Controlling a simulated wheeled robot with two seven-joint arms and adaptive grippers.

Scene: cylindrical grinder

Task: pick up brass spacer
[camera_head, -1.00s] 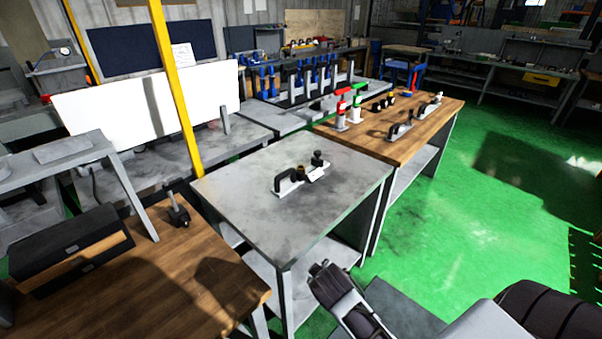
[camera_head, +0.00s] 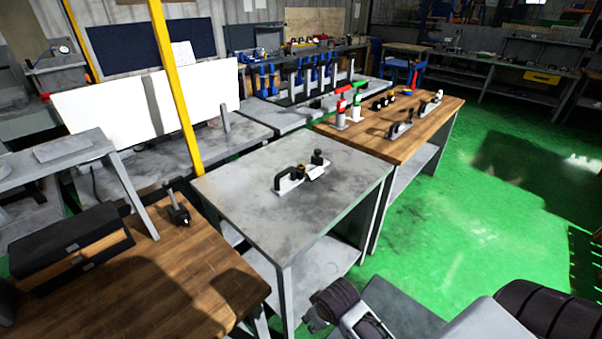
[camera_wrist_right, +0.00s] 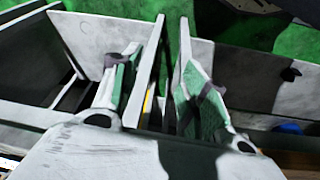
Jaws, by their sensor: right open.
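A small brass-coloured piece (camera_head: 301,168), probably the brass spacer, sits on a light plate with a black handle and a black knob (camera_head: 317,157). The plate lies on the grey metal table (camera_head: 250,205) in the head view. The piece is too small to make out its shape. My right gripper (camera_head: 312,322) is low at the bottom of the head view, in front of this table and below its top, well away from the piece. In the right wrist view its two fingers (camera_wrist_right: 160,80) stand apart with nothing visible between them. My left gripper is out of view.
A wooden table (camera_head: 180,285) with a black box (camera_head: 70,250) is at the front left. A wooden bench (camera_head: 440,105) with red and green-handled tools stands behind right. A yellow post (camera_head: 176,90) rises at the grey table's back left. Green floor is open at right.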

